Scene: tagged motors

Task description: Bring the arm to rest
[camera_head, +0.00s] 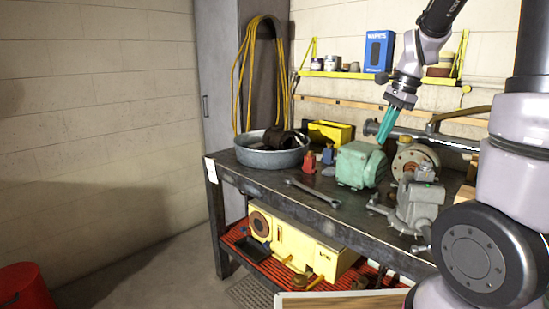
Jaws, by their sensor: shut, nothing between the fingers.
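My gripper (383,138) has teal fingers and hangs from the arm above the back of the workbench (268,185). It is shut and empty, with its fingers pointing down and slightly left. A green motor (360,166) sits on the bench below the fingertips. A round-flanged machine part (413,160) stands right of that motor. I cannot tell from this view how far the fingertips are from the things behind and below them.
A grey metal tub (268,158) holds dark parts at the bench's left end. A wrench (313,193) lies near the front edge, and a grey vise (418,207) stands at right. A yellow shelf (335,74) carries a blue box (378,51).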

